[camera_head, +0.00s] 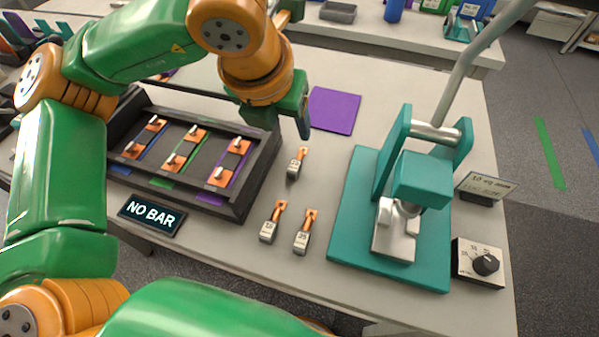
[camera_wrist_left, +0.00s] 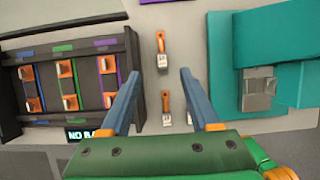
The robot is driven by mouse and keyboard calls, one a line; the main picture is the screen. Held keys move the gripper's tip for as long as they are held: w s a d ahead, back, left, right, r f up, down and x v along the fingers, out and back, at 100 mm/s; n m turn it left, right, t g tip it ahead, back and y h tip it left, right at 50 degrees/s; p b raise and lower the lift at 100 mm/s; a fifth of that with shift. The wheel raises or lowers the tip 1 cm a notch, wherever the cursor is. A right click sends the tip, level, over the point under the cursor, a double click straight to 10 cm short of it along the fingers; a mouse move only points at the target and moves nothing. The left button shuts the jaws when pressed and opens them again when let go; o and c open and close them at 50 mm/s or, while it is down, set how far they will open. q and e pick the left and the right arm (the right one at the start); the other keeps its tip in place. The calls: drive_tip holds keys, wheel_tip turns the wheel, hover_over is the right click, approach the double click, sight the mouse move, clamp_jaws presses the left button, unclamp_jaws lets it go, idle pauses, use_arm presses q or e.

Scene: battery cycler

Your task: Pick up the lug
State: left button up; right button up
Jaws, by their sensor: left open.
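Three small lugs, each with an orange-copper end and a pale numbered block, lie on the light grey table. The far lug (camera_head: 297,163) is nearest my left gripper; the two nearer lugs are the left one (camera_head: 268,228) and the right one (camera_head: 303,238). My left gripper (camera_head: 303,128) is open and empty, above the table just beyond the far lug. In the left wrist view the far lug (camera_wrist_left: 162,52) shows ahead between the spread blue fingers (camera_wrist_left: 160,80). A nearer lug (camera_wrist_left: 167,108) shows between them, and another is partly hidden by the right finger. My right gripper is out of view.
A black tray (camera_head: 262,178) with copper pieces on coloured strips stands left, with a "NO BAR" display (camera_head: 152,214) before it. A teal lever press (camera_head: 345,235) stands right, beside a dial box (camera_head: 480,262). A purple mat (camera_head: 333,110) lies behind. Table around the lugs is clear.

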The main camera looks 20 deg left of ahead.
use_arm(q)
drive_tip(key=b, duration=0.5)
approach(296, 160)
drive_tip(key=f, duration=0.2)
drive_tip(key=shift+w+f, duration=0.2)
drive_tip(key=shift+f, duration=0.25)
drive_tip(key=p+x, duration=0.1)
drive_tip(key=x, duration=0.2)
drive_tip(key=p+x, duration=0.1)
drive_tip(key=x, duration=0.2)
drive_tip(key=shift+w+d, duration=0.1)
drive_tip(key=shift+w, duration=0.3)
clamp_jaws()
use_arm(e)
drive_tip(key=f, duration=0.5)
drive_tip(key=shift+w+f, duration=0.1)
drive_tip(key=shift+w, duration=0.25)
